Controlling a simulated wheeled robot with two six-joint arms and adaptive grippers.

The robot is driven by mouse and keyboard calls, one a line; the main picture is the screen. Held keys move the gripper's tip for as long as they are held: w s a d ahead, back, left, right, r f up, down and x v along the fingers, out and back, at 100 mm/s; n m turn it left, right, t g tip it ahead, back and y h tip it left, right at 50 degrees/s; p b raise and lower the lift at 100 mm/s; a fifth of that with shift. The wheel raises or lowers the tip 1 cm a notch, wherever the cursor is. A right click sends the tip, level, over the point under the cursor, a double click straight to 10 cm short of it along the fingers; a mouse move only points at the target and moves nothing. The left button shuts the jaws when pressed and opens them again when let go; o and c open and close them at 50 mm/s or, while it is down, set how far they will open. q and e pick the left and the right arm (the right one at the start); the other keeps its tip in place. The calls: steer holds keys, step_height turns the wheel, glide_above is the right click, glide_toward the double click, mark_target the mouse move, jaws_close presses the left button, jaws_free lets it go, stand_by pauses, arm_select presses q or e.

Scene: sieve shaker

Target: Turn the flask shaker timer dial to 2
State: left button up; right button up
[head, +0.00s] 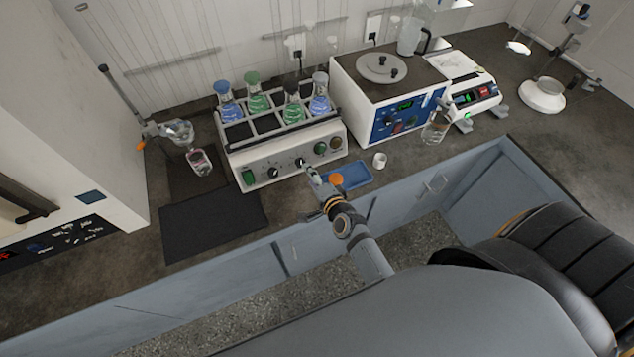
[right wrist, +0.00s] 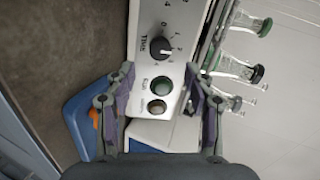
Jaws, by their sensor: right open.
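The flask shaker (head: 285,150) is a white box with flasks of blue and green liquid in its rack. Its front panel carries a green switch, dark dials and two round buttons. In the right wrist view the black timer dial (right wrist: 160,48) sits beside the word "TIMER" and a ring of small numbers. Its exact setting is too small to read. My right gripper (head: 314,175) is in front of the panel; in the right wrist view its open fingers (right wrist: 160,72) are spread either side of the panel, apart from the dial. My left gripper is out of view.
A blue tray (head: 355,173) with an orange item lies close to my right gripper. A small white cup (head: 379,160) and a blue-fronted device (head: 395,120) stand to the right. A dark mat (head: 212,228) lies at the front left. Glassware stands left of the shaker.

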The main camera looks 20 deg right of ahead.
steer(key=v, duration=0.4)
steer(key=shift+s+r, duration=0.1)
steer(key=shift+s, duration=0.3)
